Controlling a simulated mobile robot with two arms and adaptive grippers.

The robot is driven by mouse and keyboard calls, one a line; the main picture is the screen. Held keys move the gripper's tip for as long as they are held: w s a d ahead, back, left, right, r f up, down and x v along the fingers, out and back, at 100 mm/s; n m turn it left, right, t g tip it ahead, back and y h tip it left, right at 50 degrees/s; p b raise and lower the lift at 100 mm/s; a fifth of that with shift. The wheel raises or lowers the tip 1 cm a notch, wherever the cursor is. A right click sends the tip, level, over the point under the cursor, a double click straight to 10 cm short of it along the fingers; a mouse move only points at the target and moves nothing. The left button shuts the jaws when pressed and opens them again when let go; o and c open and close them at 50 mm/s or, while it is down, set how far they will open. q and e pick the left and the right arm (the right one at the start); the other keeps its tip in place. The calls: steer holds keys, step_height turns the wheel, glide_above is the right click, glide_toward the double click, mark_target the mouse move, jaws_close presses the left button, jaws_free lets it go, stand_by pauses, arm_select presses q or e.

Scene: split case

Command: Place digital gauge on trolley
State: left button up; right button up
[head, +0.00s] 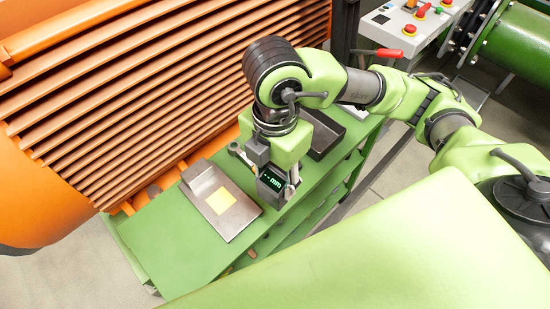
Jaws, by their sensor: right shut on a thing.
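The digital gauge (271,182), a small dark box with a lit green display, is in my right gripper (277,190). My right gripper is shut on it and points down over the trolley. The green trolley (172,244) has a flat top and lower shelves. The gauge appears above the trolley's top, just right of a grey metal plate (236,225) with a yellow square (220,201) on it. I cannot tell the exact height of the gauge above the surface. My left gripper is not in view.
A dark open tray (325,143) lies on the trolley's far part, partly hidden by my right arm. An orange slatted machine (170,70) borders the trolley on the left. A control panel (410,22) with red buttons stands at the back. The trolley's near left top is bare.

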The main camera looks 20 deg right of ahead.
steer(key=shift+m, duration=0.3)
steer(key=shift+w+f, duration=0.15)
steer(key=w+d+f, duration=0.2)
steer(key=w+f, duration=0.2)
steer(key=w+d+f, duration=0.2)
steer(key=w+f, duration=0.2)
steer(key=w+d+f+p, duration=0.1)
steer(key=w+d+f, duration=0.1)
steer(key=w+f, duration=0.2)
steer(key=shift+d+f, duration=0.15)
steer(key=shift+d, duration=0.15)
steer(key=shift+f, duration=0.2)
